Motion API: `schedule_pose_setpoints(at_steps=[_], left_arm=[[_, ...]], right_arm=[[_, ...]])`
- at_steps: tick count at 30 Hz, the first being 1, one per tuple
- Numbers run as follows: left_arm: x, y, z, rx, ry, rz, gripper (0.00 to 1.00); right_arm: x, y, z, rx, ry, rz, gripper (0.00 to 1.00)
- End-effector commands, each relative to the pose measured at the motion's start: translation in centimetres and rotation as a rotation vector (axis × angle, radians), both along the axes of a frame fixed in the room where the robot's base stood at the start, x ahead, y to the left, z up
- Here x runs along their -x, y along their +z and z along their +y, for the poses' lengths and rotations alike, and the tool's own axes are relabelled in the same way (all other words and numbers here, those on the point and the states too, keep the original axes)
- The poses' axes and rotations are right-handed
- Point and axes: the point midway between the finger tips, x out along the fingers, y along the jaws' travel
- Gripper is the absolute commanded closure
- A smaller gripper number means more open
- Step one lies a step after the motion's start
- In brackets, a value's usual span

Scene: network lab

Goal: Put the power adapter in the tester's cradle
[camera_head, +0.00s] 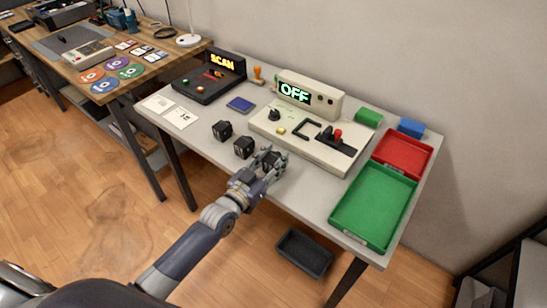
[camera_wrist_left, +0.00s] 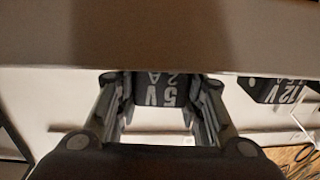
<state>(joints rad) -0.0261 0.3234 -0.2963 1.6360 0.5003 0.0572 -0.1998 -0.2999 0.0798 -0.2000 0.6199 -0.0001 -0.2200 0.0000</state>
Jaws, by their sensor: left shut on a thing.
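The tester (camera_head: 310,150) is a cream box on the table with a lit OFF display (camera_head: 294,93), a black square cradle frame (camera_head: 307,130) on its top and a red-tipped lever (camera_head: 337,135). The cradle looks empty. My left gripper (camera_head: 268,164) is at the table's front edge, shut on a black power adapter; its fingers partly hide it in the head view. In the left wrist view this adapter (camera_wrist_left: 165,90) sits between the fingers and reads 5V 2A. A second adapter (camera_wrist_left: 277,91), reading 12V, is beside it. Two black adapters (camera_head: 243,147) (camera_head: 222,130) stand left of the gripper.
A black scanner (camera_head: 207,85) with a SCAN display stands at the back left, near a blue card (camera_head: 241,104) and white papers (camera_head: 181,118). Green (camera_head: 365,238) and red (camera_head: 416,171) trays are at the right. A dark bin (camera_head: 303,254) is below the table.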

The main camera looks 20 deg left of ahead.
Motion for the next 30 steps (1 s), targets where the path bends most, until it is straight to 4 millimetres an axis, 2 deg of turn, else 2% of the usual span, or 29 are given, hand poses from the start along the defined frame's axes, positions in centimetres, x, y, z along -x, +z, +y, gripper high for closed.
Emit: schedule_pose_setpoints(at_steps=[10, 11, 12, 13, 26, 30], left_arm=[[0.0, -0.5, 0.0, 0.001, 0.000, -0.001, 0.97], [0.0, -0.4, 0.0, 0.001, 0.000, 0.000, 0.58], [0.0, -0.4, 0.0, 0.001, 0.000, 0.000, 0.49], [0.0, -0.4, 0.0, 0.001, 0.000, 0.000, 0.44], [0.1, -0.6, 0.0, 0.002, 0.000, 0.001, 0.44], [1.9, -0.6, 0.5, 0.000, 0.000, 0.003, 0.44]], right_arm=[[0.0, -0.4, 0.0, 0.000, 0.000, 0.000, 0.60], [0.0, -0.3, 0.0, 0.000, 0.000, 0.000, 0.60], [0.0, -0.3, 0.0, 0.000, 0.000, 0.000, 0.60], [0.0, -0.3, 0.0, 0.000, 0.000, 0.000, 0.60], [0.0, -0.8, 0.0, 0.000, 0.000, 0.000, 0.60], [0.0, -0.7, 0.0, 0.000, 0.000, 0.000, 0.60]])
